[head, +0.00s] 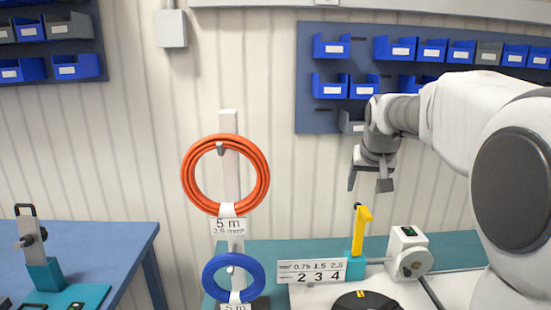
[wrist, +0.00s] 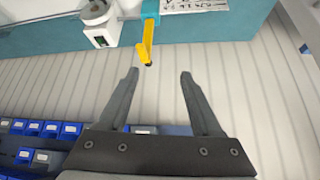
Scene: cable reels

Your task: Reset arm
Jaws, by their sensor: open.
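My gripper (head: 371,184) is open and empty in the head view, at the end of my white arm, pointing down. It hangs in front of the ribbed wall, above and near the yellow lever (head: 363,228), with a visible gap between them in the picture. In the wrist view both fingers of my gripper (wrist: 160,75) are spread apart, with nothing between them. The yellow lever also shows in the wrist view (wrist: 147,42), just beyond the fingertips.
An orange cable coil (head: 262,178) and a blue coil (head: 209,279) hang on a white post. A numbered sign (head: 312,272) and a white device (head: 408,252) stand on the teal bench (head: 262,252). Blue bins (head: 331,47) line the wall behind. A blue table (head: 127,238) is left.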

